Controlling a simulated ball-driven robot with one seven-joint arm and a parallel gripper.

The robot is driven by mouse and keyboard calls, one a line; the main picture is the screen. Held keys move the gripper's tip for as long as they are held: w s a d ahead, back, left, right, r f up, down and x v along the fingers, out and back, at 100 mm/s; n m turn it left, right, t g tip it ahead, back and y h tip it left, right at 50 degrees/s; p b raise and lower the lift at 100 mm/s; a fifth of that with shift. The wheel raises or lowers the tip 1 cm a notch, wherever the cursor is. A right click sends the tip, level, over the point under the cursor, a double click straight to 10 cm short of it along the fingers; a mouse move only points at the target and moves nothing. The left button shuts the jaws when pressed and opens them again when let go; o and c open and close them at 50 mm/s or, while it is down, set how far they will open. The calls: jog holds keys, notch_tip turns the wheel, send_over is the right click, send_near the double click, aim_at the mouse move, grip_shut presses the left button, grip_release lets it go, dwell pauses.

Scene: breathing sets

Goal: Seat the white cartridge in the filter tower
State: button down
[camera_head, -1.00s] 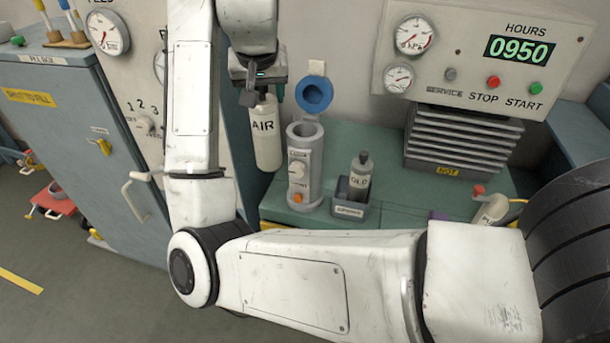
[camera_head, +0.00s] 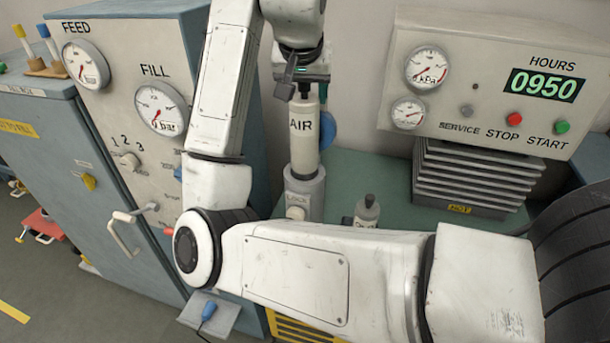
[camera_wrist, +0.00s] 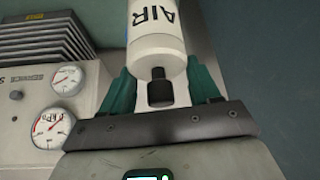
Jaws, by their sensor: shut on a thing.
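The white cartridge (camera_head: 304,130), labelled AIR, hangs upright from my gripper (camera_head: 303,88). In the wrist view my gripper's teal fingers (camera_wrist: 159,88) are on either side of the black knob at the end of the cartridge (camera_wrist: 157,40). The grey filter tower (camera_head: 304,195) is directly under the cartridge in the head view. The cartridge's lower end overlaps the tower's mouth; I cannot tell whether it is inside or just above. The tower's blue lid (camera_head: 328,128) is open behind the cartridge. My arm hides the tower's base.
The old cartridge (camera_head: 367,211) stands right of the tower, partly hidden by my arm. A finned block marked HOT (camera_head: 470,180) and a gauge panel (camera_head: 475,75) are farther right. A cabinet with FEED and FILL gauges (camera_head: 120,90) is at left.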

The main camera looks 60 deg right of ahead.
aim_at(303, 140)
notch_tip(303, 140, down, 15)
jog(key=shift+f+b, duration=0.1)
jog(key=shift+b, duration=0.7)
jog(key=shift+f, duration=0.55)
jog(key=shift+c, duration=1.2)
grip_release()
jog(key=shift+f, duration=0.15)
jog(key=shift+r, duration=0.5)
jog(key=p+v, duration=0.2)
jog(key=v, duration=1)
jog(key=shift+r, duration=0.25)
